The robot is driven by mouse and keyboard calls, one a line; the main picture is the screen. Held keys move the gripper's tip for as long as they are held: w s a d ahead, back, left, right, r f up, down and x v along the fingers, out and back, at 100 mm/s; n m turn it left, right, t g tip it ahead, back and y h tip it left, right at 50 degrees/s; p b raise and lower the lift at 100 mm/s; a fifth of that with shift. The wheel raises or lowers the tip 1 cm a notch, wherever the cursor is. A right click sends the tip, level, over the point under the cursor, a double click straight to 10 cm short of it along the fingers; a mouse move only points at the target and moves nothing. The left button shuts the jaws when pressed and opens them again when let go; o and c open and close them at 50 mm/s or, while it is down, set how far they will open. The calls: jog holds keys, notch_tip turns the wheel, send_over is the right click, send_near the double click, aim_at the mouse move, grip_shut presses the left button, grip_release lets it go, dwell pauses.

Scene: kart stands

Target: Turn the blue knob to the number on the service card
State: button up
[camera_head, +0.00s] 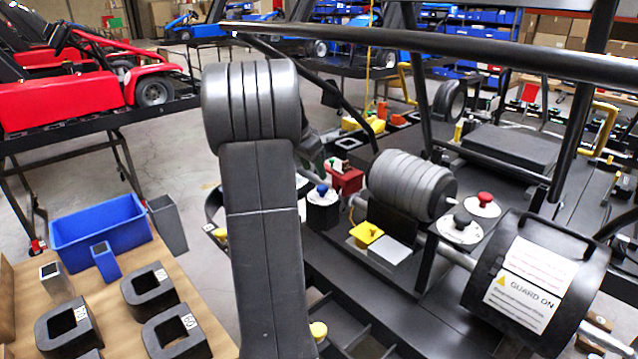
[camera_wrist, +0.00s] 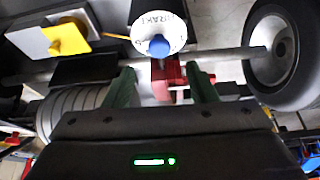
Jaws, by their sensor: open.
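The blue knob (camera_head: 322,188) sits on a round white dial beside the kart, just right of my arm. In the wrist view the blue knob (camera_wrist: 159,47) is at the dial's front edge, and the dial plate (camera_wrist: 152,30) carries lettering that looks like "BRAKE". My gripper (camera_wrist: 163,80) is open and empty, its two green fingers apart. The knob appears beyond and between the fingertips, apart from them. In the head view my arm hides most of the gripper. A blank-looking pale card or plate (camera_head: 392,250) lies by a yellow block; I cannot read a number on it.
A red block (camera_head: 346,180) stands close to the blue knob and shows between my fingers. A grey ribbed cylinder (camera_head: 405,184), dark knob (camera_head: 462,219), red knob (camera_head: 485,198) and guarded drum (camera_head: 530,278) are to the right. A wooden table with a blue bin (camera_head: 100,236) is at left.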

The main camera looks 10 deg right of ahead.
aim_at(322, 187)
jog(key=x, duration=0.6)
jog(key=shift+d+f, duration=0.15)
jog(key=shift+f, duration=0.15)
jog(key=shift+w, duration=0.1)
jog(key=c, duration=1)
